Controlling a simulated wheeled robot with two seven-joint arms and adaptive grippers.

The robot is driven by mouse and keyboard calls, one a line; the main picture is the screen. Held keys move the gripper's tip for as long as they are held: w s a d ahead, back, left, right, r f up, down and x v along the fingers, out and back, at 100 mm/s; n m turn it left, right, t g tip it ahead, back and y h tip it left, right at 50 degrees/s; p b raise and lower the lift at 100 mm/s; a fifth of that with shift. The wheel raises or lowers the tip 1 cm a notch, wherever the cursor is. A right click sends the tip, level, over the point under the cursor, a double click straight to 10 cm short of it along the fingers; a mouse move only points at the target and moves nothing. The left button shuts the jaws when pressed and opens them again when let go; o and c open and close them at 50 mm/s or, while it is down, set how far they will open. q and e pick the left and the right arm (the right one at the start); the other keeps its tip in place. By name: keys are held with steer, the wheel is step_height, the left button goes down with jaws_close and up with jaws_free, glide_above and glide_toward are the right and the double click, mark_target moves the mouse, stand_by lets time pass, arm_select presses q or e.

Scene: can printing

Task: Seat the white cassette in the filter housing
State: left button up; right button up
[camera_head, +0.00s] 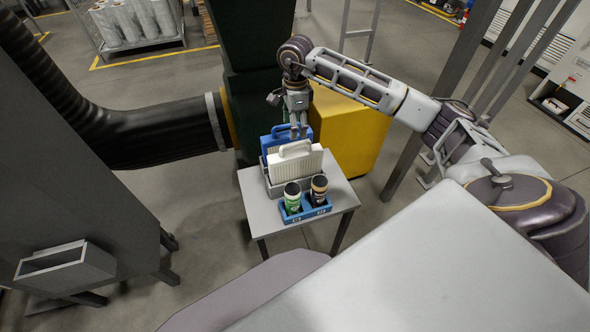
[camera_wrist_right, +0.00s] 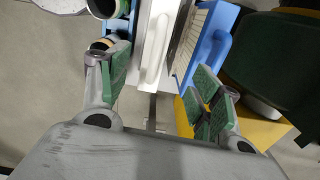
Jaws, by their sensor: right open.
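The white cassette (camera_head: 296,168) stands upright in a grey tray on a small table in the head view, its loop handle on top. In the right wrist view the white cassette (camera_wrist_right: 154,42) shows between my fingers, lower down. My right gripper (camera_head: 299,133) is open above and just behind its handle, near the blue cassette (camera_head: 270,146); it also shows in the wrist view (camera_wrist_right: 160,88). I see no clear gap showing contact. A grey cabinet (camera_head: 60,170) on the left joins a black duct; I cannot tell if it is the filter housing. My left gripper is out of view.
A blue holder (camera_head: 306,212) with a green bottle (camera_head: 292,194) and a dark bottle (camera_head: 318,188) sits at the table's front. A dark green machine (camera_head: 250,95) and yellow block (camera_head: 350,130) stand behind the table (camera_head: 255,207). Floor left of the table is clear.

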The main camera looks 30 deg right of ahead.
mark_target(295, 153)
steer(key=shift+s+d+n, duration=0.1)
steer(key=shift+s+n, duration=0.1)
steer(key=shift+n, duration=0.2)
steer(key=shift+f, duration=0.1)
steer(key=shift+f+p, duration=0.5)
steer(key=shift+f, duration=3.7)
steer(key=shift+s+f+p, duration=0.1)
steer(key=shift+f+p, duration=0.25)
steer(key=shift+f, duration=0.5)
steer(key=shift+a+f+p, duration=0.2)
steer(key=shift+f+p, duration=0.15)
steer(key=shift+f, duration=1.4)
